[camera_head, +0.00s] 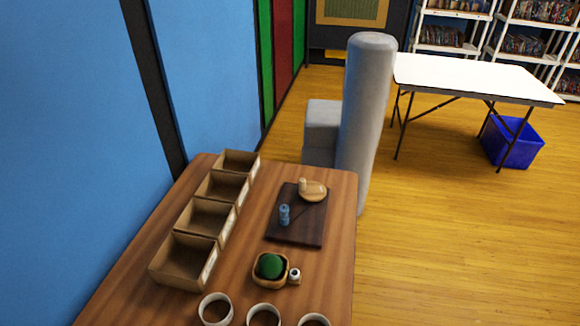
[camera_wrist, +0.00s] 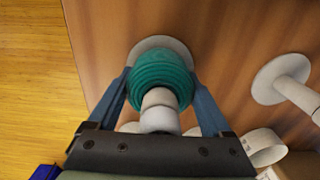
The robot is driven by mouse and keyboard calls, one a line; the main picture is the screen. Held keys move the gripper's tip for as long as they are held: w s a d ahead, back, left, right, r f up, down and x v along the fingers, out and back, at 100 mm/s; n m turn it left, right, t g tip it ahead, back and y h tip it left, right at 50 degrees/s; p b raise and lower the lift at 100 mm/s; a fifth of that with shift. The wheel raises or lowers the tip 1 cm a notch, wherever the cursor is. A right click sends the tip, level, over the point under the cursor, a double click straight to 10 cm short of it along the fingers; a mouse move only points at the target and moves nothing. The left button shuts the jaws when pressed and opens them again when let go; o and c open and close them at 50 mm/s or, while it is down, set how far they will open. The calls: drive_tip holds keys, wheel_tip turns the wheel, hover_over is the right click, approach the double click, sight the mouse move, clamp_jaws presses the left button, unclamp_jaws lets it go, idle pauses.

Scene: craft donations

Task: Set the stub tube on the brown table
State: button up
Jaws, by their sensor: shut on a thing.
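The wrist view shows my gripper (camera_wrist: 160,92) shut on a teal ribbed piece (camera_wrist: 160,68) that surrounds a pale, narrow tube (camera_wrist: 160,108). A pale round disc (camera_wrist: 147,44) shows at the far end of the piece, and the brown table (camera_wrist: 225,30) lies behind it. I cannot tell whether the disc touches the table. I cannot tell for certain that the held piece is the stub tube. In the head view the brown table (camera_head: 140,275) stands at the lower middle. My gripper is outside that view.
Beside the held piece is a pale disc with a post (camera_wrist: 268,82), near a white cup (camera_wrist: 262,142). The head view shows open boxes (camera_head: 190,278), a dark board (camera_head: 302,228), a bowl (camera_head: 258,277) with a green ball, and white cups (camera_head: 203,306). A grey column (camera_head: 365,120) stands behind the table.

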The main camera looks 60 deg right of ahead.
drive_tip(key=o, duration=1.1)
drive_tip(key=shift+o, duration=0.2)
